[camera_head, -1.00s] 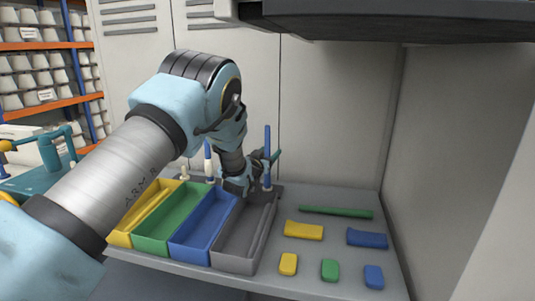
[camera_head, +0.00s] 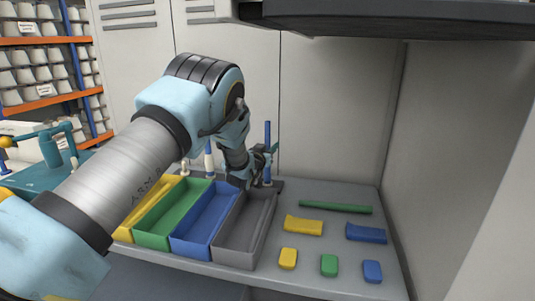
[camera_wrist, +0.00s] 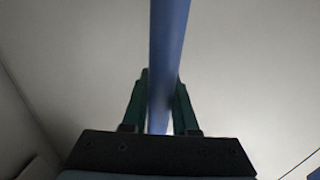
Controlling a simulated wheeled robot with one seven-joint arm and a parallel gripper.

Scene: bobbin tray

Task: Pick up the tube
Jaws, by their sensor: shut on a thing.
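A blue tube (camera_head: 267,136) stands upright at the back of the shelf, behind the grey bin. My gripper (camera_head: 267,152) reaches it from the left and is shut on it, partway up its length. In the wrist view the blue tube (camera_wrist: 168,45) runs between my two dark green fingers (camera_wrist: 160,100). The tube's foot is near a dark base (camera_head: 277,184) behind the bin. I cannot tell whether it is lifted clear.
Yellow, green, blue and grey open bins (camera_head: 243,232) stand in a row at left. A green rod (camera_head: 335,208), yellow and blue pieces (camera_head: 366,233) and several small blocks (camera_head: 329,265) lie to the right. A blue-and-white post (camera_head: 209,160) stands left of my wrist.

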